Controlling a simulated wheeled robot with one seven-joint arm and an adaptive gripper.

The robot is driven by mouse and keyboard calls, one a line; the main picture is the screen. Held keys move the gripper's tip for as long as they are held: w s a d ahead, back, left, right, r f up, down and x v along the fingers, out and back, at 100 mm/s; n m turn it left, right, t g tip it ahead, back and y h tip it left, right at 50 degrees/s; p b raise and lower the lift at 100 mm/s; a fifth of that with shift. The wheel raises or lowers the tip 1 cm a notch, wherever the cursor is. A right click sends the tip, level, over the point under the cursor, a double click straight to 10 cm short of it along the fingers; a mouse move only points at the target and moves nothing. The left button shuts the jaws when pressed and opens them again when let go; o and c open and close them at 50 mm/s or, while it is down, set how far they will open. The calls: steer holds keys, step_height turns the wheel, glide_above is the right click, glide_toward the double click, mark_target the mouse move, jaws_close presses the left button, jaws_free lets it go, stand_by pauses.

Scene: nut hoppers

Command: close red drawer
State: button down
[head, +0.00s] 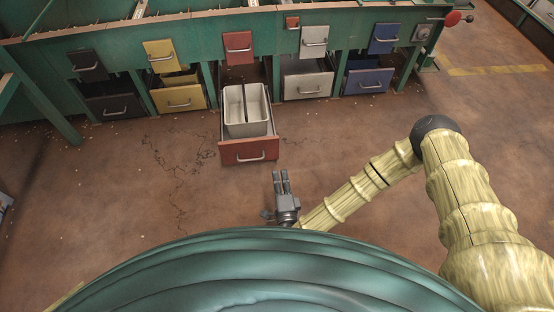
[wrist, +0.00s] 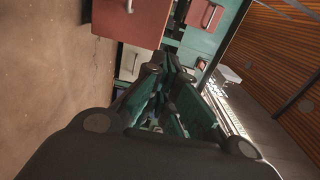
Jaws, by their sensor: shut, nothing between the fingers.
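The red drawer (head: 249,151) is pulled well out from the green hopper bench at floor level, with a pale metal handle on its front. A light grey two-part bin (head: 246,108) sits inside it. My gripper (head: 281,175) is shut and empty, just in front of the drawer's front and a little to its right, apart from it in the head view. In the wrist view my gripper's fingers (wrist: 165,65) point ahead, and the red drawer's front (wrist: 142,22) shows at the top with its handle.
Black (head: 113,106), yellow (head: 179,98), white (head: 307,84) and blue (head: 368,80) lower drawers stand along the bench (head: 150,30), under matching upper flaps. The brown floor (head: 120,190) in front is open, with cracks and small scattered bits.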

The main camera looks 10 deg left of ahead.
mark_target(274, 139)
steer(key=b+x, duration=0.3)
steer(key=x, duration=0.3)
steer(key=b+x, duration=0.3)
steer(key=x, duration=0.3)
steer(key=shift+f, duration=0.2)
steer(key=shift+b+x, duration=0.5)
steer(key=shift+x, duration=0.3)
steer(key=shift+r, duration=0.15)
steer(key=shift+w, duration=0.15)
